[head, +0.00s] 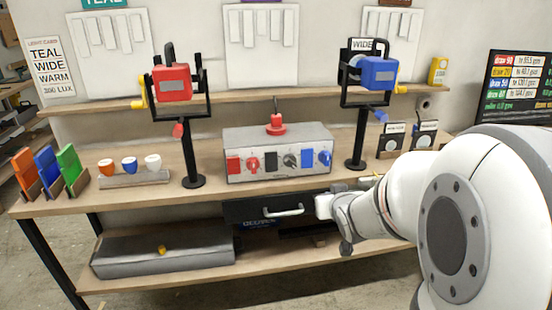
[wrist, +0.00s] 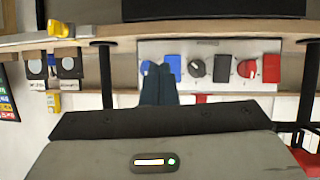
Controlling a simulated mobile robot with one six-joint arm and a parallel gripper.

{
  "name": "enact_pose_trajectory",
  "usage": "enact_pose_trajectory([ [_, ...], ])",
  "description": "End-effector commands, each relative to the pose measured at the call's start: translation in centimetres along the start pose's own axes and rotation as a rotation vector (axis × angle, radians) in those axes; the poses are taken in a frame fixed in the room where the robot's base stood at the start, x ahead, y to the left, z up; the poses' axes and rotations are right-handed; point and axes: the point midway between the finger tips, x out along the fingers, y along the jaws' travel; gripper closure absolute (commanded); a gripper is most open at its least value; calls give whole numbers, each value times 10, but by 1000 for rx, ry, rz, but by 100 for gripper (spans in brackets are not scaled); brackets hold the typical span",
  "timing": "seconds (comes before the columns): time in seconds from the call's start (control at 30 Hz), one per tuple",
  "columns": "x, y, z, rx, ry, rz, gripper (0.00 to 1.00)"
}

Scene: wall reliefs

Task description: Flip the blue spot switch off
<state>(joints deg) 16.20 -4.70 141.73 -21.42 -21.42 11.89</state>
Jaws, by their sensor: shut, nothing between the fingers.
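The control box (head: 250,138) stands on the bench with a row of switches and knobs on its front. The blue switch (head: 308,158) is near the right end, beside the blue knob (head: 325,158). In the wrist view, which looks upside down, the blue switch (wrist: 173,66) is just right of my fingertips and the blue knob (wrist: 147,68) is partly behind them. My gripper (wrist: 158,68) is shut and empty, its tips overlapping the panel. I cannot tell whether they touch it. In the head view my arm's end is below the bench top; its fingers are unclear.
A blue spotlight (head: 377,73) and a red spotlight (head: 172,82) stand on black posts either side of the box. Cups (head: 129,165) and coloured cards (head: 46,166) are at left.

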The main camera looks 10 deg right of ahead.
Motion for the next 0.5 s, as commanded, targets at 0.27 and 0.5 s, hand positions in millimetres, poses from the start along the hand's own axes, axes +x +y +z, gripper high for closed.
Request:
enact_pose_trajectory([
  [0.27,34,9,2,23,235,-79,100],
  [0.5,38,10,-2,34,311,-114,100],
])
